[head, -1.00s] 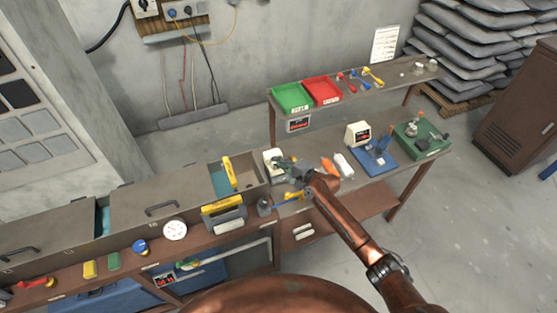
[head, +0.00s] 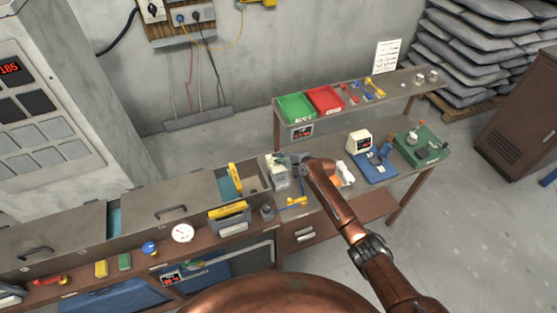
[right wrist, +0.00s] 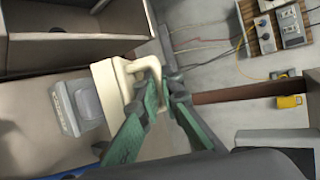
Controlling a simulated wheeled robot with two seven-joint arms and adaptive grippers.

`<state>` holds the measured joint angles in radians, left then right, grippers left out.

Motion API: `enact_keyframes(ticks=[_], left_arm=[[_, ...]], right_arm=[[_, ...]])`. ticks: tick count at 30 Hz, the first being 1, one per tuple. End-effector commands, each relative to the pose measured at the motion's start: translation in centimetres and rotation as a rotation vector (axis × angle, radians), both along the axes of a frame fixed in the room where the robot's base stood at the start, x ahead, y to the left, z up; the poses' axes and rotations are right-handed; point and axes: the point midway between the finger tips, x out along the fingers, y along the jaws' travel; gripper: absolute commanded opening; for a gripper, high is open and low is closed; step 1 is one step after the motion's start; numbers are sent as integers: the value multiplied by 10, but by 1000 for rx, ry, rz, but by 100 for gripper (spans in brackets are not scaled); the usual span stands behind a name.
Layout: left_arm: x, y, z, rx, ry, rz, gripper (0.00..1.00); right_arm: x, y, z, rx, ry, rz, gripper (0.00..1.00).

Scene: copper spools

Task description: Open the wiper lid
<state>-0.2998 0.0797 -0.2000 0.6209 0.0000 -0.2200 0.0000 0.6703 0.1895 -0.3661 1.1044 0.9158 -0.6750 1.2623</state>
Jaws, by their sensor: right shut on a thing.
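The wiper lid is a cream block with a loop handle in the right wrist view (right wrist: 112,92). A grey labelled body (right wrist: 64,108) shows to its left there. In the head view the wiper unit (head: 280,176) stands on the bench beside the open bin. My right gripper (right wrist: 164,84) has green fingers shut on the lid's handle. In the head view my right gripper (head: 298,160) is at the top right of the unit. How far the lid stands open cannot be told. My left gripper is not in view.
A yellow tool (head: 297,201) and a dark bottle (head: 267,212) are close in front of the unit. An orange-and-white item (head: 343,172) lies beside my right arm. Green (head: 296,107) and red (head: 325,99) trays sit on the rear shelf.

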Motion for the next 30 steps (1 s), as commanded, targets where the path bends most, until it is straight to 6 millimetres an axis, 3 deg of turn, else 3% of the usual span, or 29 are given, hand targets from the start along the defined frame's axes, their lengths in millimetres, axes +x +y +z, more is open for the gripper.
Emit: enact_keyframes(ticks=[12,13,16,30], left_arm=[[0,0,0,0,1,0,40],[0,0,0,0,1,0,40],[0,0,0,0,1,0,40],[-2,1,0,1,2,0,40]], right_arm=[[1,0,2,1,-3,-1,0],[1,0,2,1,-3,-1,8],[1,0,2,0,-2,-1,14],[-8,-8,7,2,-3,1,14]])
